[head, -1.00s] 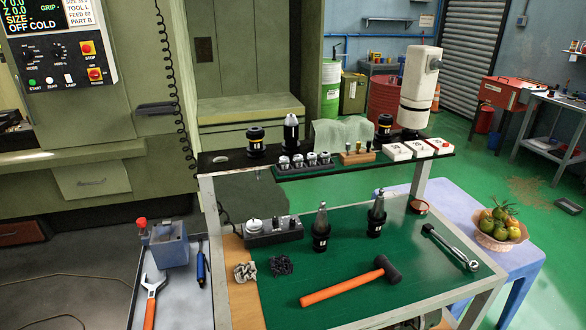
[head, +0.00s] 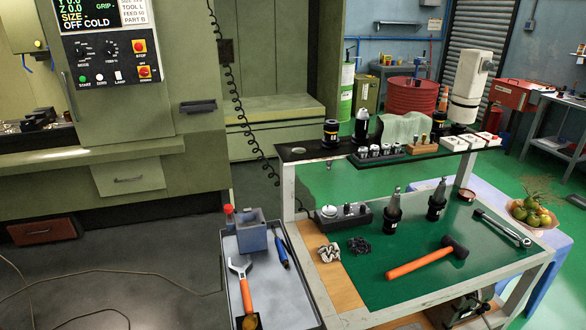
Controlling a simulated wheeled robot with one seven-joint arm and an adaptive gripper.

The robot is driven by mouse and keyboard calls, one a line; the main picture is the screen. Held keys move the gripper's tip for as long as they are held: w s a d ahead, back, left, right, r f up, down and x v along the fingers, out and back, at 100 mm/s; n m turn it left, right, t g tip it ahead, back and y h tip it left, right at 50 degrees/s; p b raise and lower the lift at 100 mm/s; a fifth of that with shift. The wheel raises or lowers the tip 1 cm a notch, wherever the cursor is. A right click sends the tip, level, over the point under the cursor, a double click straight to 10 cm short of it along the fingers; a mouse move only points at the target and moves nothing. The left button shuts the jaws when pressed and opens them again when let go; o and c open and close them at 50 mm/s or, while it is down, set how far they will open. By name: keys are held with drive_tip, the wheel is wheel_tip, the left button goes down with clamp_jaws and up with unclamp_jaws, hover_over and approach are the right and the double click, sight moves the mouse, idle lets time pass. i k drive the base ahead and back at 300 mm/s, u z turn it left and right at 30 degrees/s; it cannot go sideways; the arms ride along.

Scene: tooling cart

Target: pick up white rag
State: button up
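A crumpled off-white rag (head: 329,252) with dark shadowed folds lies on the wooden strip at the left front of the cart top (head: 390,285). A dark grey crumpled clump (head: 359,246) lies just to its right, on the green mat's edge. Behind the rag stands a dark block with knobs and a round pale dial (head: 343,216). Nothing covers the rag from this view. My gripper is not in view.
An orange-handled hammer (head: 428,258) lies right of the rag. Two upright tool holders (head: 393,212) stand behind it. A raised shelf (head: 310,153) crosses the cart's back.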

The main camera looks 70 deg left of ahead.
sight(327, 251)
drive_tip(key=z, duration=0.05)
drive_tip(key=k, duration=0.3)
drive_tip(key=u, duration=2.2)
